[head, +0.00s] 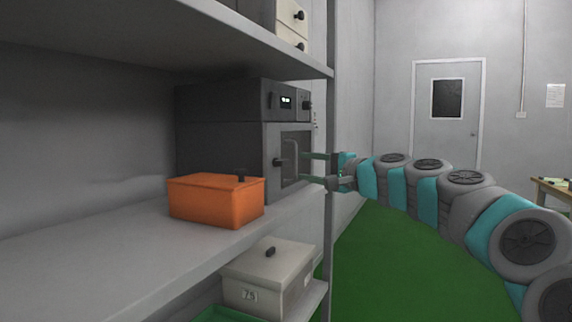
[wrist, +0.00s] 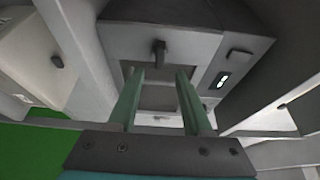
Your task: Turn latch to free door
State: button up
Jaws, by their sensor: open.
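A dark grey oven-like chamber (head: 222,135) stands on the shelf, with its grey door (head: 304,143) closed, as far as I can see. A small dark latch (head: 278,162) sits at the door's left edge, beside a grey handle (head: 291,155). In the wrist view the latch (wrist: 159,52) sticks out from the chamber front, just beyond and between my fingertips. My gripper (head: 304,167) is in front of the door, fingers apart and pointing at it. In the wrist view its green fingers (wrist: 160,72) are open with nothing held. Whether a fingertip touches the door is unclear.
An orange box (head: 212,202) stands on the shelf (head: 110,255) in front of the chamber. A shelf post (head: 331,100) rises near my gripper. A white lidded box (head: 265,285) is on the shelf below.

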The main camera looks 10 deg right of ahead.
aim_at(285, 164)
jog(key=x, duration=0.7)
jog(key=shift+a+p, duration=0.3)
jog(key=shift+p, duration=0.05)
grip_shut()
